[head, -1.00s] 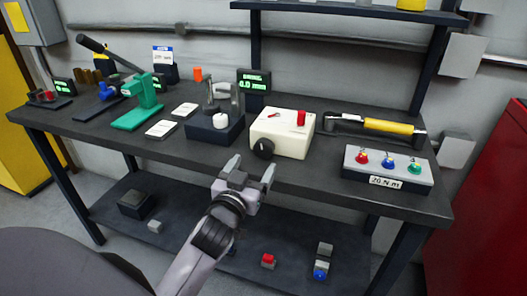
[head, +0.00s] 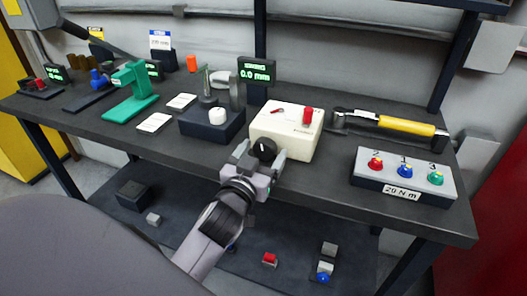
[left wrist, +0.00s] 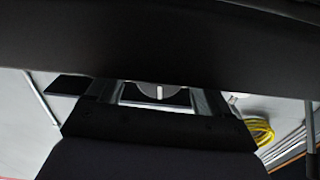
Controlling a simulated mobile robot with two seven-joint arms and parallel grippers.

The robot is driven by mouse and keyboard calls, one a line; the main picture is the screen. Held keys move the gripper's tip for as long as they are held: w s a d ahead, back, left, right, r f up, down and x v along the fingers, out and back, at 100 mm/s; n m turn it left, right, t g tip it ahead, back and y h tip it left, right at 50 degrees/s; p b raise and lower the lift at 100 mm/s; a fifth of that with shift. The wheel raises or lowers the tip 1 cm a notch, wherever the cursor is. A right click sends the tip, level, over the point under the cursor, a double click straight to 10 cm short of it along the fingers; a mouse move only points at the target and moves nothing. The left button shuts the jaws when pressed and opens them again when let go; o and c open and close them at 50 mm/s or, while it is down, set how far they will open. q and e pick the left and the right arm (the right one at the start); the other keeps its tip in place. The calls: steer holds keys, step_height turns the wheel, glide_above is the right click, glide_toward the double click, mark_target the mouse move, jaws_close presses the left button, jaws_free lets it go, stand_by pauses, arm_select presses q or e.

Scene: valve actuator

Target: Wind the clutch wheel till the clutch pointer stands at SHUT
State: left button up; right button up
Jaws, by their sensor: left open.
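A cream box (head: 286,132) stands near the bench's front edge, with a black wheel (head: 264,147) bearing a white mark on its front face. I take this as the clutch wheel. A small red pointer (head: 281,110) lies on the box top; its lettering is too small to read. My left gripper (head: 260,157) is open, its fingers at either side of the wheel's lower part in the head view; I cannot tell whether they touch it. In the left wrist view, a grey disc with a white line (left wrist: 160,91) shows between the fingers, partly covered. My right gripper is out of view.
A red knob (head: 307,116) stands on the box. A torque wrench with yellow grip (head: 405,126) and a button panel (head: 404,175) are to the right. A dark block with a white knob (head: 217,117) and a green press (head: 130,90) are left.

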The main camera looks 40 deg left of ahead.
arm_select(q)
steer(key=shift+s, duration=0.1)
steer(key=c, duration=1)
steer(key=shift+r+m+p, duration=0.15)
steer(key=shift+m+p, duration=0.35)
steer(key=shift+c, duration=0.2)
steer(key=shift+m, duration=0.5)
steer(key=o, duration=1)
steer(key=shift+o, duration=0.2)
steer(key=shift+s, duration=0.1)
